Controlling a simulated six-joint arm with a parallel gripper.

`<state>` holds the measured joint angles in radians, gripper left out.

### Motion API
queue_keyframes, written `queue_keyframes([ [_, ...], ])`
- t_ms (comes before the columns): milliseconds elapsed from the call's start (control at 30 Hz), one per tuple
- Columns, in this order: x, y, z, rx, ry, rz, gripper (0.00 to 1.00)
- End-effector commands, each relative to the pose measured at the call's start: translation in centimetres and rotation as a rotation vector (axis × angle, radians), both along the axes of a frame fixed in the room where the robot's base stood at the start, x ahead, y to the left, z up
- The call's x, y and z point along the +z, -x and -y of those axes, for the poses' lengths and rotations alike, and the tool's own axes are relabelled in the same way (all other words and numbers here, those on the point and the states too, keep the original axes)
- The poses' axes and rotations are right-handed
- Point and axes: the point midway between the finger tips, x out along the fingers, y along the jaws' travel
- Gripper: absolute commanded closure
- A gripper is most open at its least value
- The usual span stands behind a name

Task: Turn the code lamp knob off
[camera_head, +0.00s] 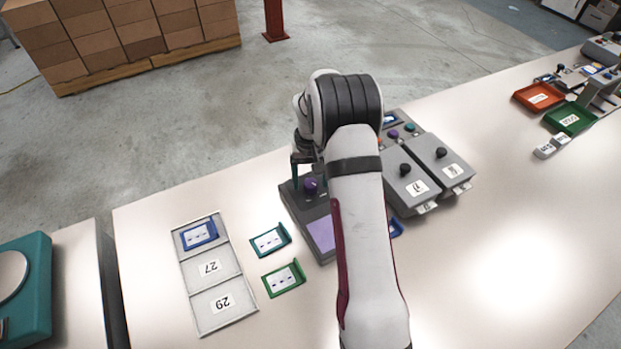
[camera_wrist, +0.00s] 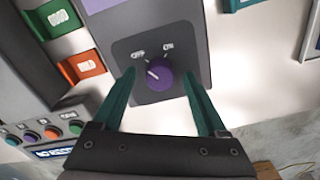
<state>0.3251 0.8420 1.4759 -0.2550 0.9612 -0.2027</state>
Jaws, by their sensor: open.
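The purple knob (camera_head: 310,186) sits on the dark end of a grey box with a light purple panel (camera_head: 322,234). In the wrist view the knob (camera_wrist: 160,76) is in the middle, with two small labels beyond it that seem to read OFF and ON. A pale mark on the knob lies on its left side, roughly toward the left label. My gripper (camera_wrist: 160,74) is open, its teal fingers on either side of the knob with gaps showing. In the head view my gripper (camera_head: 308,174) is over the knob, partly hidden by my wrist.
Right of my arm are two grey boxes with black knobs (camera_head: 405,170) and a panel with coloured buttons (camera_head: 410,127). To the left lie a teal card holder (camera_head: 270,241), a green one (camera_head: 284,279) and a numbered tray (camera_head: 199,297). The right front of the table is clear.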

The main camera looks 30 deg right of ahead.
Motion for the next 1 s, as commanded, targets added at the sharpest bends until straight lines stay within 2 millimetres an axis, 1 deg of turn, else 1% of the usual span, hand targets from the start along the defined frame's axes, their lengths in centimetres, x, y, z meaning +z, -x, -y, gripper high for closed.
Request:
queue_keyframes([
  [100,0.3,0.0,0.0,0.000,0.000,0.001,0.24],
  [167,1.0,-0.1,0.0,-0.001,0.001,0.002,0.24],
  [200,1.7,-0.1,0.0,-0.001,0.000,0.003,0.24],
  [267,3.3,-0.1,0.0,0.000,0.002,0.005,0.24],
  [400,7.9,-0.1,0.0,0.000,0.002,0.006,0.24],
  [500,11.0,-0.1,0.0,-0.001,0.001,0.005,0.24],
  [600,13.4,-0.1,0.0,-0.001,0.001,0.004,0.24],
  [633,13.9,-0.1,0.0,-0.001,0.000,0.003,0.24],
  [700,15.0,0.0,0.0,0.000,0.001,0.003,0.24],
  [800,15.7,0.0,0.0,-0.001,0.000,0.001,0.24],
  [1000,15.8,0.0,0.0,0.000,0.000,0.000,0.24],
])
